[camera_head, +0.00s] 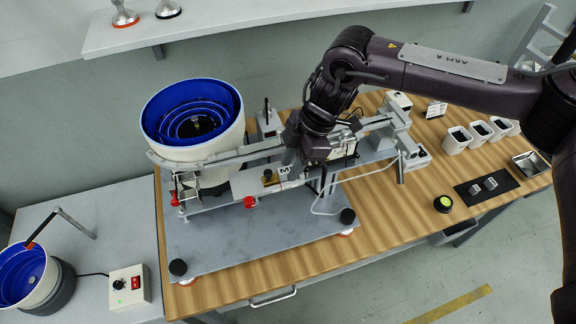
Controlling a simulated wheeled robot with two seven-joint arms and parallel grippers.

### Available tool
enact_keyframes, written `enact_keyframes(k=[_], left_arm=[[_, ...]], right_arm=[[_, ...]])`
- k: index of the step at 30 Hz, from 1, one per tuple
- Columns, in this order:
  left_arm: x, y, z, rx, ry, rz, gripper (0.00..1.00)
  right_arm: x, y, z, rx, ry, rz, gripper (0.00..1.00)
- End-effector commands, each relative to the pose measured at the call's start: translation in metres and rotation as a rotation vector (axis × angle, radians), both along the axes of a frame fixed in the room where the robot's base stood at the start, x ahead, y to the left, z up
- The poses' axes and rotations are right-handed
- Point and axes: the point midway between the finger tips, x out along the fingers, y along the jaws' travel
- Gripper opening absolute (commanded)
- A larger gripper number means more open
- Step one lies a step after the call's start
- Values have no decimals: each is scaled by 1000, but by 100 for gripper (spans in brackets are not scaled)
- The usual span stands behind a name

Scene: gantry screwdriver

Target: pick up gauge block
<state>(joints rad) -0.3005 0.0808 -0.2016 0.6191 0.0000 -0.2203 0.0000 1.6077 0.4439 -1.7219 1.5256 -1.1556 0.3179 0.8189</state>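Two small grey metal blocks sit side by side on a black mat (484,199) at the right of the wooden table; they look like gauge blocks, the left one (474,189) and the right one (490,183). My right gripper (289,168) is far to the left of them, over the grey screwdriver machine, pointing down. It is dark and small against the machine, so its finger opening and any contact are unclear. My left gripper is out of view.
A large blue-lined bowl feeder (193,112) stands left of my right gripper. White cups (456,140) and a metal tray (530,164) stand near the mat. A black and yellow-green round item (443,204) lies on the table.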

Motion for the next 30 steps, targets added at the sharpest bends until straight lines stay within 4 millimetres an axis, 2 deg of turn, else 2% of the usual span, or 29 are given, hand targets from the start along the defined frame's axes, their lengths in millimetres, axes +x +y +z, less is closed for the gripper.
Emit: enact_keyframes(k=[4, 10, 15, 17, 30], left_arm=[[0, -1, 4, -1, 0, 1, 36], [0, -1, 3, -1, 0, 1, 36], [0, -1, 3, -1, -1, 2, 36], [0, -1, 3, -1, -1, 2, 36], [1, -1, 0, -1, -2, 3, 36]], right_arm=[[-1, 3, -9, -1, -1, -1, 29], [-1, 3, -9, 0, -1, -1, 28], [-1, 3, -9, 0, -1, 0, 6], [-1, 3, -9, 0, -1, 0, 0], [0, 4, -2, 3, -4, -1, 0]])
